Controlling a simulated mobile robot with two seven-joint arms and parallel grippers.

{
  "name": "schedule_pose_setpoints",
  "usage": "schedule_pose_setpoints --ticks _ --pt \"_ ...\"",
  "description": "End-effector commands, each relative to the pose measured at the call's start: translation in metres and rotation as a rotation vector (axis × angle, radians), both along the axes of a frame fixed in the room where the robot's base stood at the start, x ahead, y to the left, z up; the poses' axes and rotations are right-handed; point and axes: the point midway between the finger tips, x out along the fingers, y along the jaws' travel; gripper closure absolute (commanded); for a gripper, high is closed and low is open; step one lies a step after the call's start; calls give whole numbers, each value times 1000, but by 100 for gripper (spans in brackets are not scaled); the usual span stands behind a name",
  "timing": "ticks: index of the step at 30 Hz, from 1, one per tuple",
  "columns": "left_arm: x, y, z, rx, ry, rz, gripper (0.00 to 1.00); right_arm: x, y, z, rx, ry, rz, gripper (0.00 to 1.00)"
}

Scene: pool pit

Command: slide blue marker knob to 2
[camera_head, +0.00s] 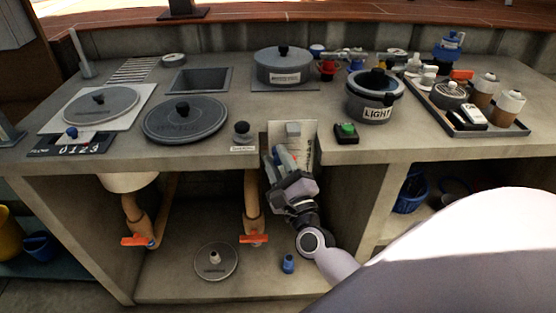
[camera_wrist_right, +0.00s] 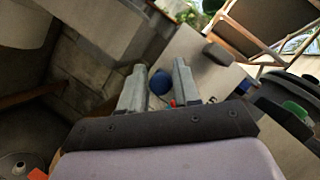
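The blue marker knob (camera_head: 72,132) sits on a black scale plate (camera_head: 70,145) marked FLOW with 0 1 2 3, at the left front of the counter. The knob stands above the left part of the digits, near 0 and 1. My right gripper (camera_head: 277,157) is far to the right of it, at the counter's front edge near a notch in the middle. In the wrist view its two fingers (camera_wrist_right: 158,85) are apart with a gap between them. A blue round object shows beyond that gap; I cannot tell what it is. My left gripper is out of view.
A large grey lid (camera_head: 185,118) lies right of the scale, and a smaller lid (camera_head: 101,103) behind it. A grey pot labelled LIGHT (camera_head: 375,108) and a green-button box (camera_head: 346,133) stand right of my gripper. Pipes with orange handles (camera_head: 253,239) are below the counter.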

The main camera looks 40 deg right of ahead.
Motion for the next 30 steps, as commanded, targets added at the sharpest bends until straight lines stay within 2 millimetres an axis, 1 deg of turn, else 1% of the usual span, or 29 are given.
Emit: schedule_pose_setpoints --ticks 4,5,6,7,8,13,16,20,25,27,30 --pt "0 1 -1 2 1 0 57 0 0 0 0 0 0 68" --pt "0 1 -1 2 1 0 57 0 0 0 0 0 0 75" --pt "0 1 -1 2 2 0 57 0 0 0 -1 0 0 88" --pt "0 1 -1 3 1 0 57 0 0 0 -1 0 0 98" --pt "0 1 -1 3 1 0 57 0 0 0 -1 0 0 100" --pt "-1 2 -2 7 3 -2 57 0 0 -1 0 0 0 100" --pt "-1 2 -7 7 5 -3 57 0 0 -6 1 0 0 100" --pt "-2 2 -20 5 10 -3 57 0 0 -20 1 1 1 100" --pt "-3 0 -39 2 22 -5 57 0 0 -43 1 1 1 100" --pt "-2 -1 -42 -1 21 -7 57 0 0 -49 1 1 1 100" --pt "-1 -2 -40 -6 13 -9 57 0 0 -52 1 0 0 100"
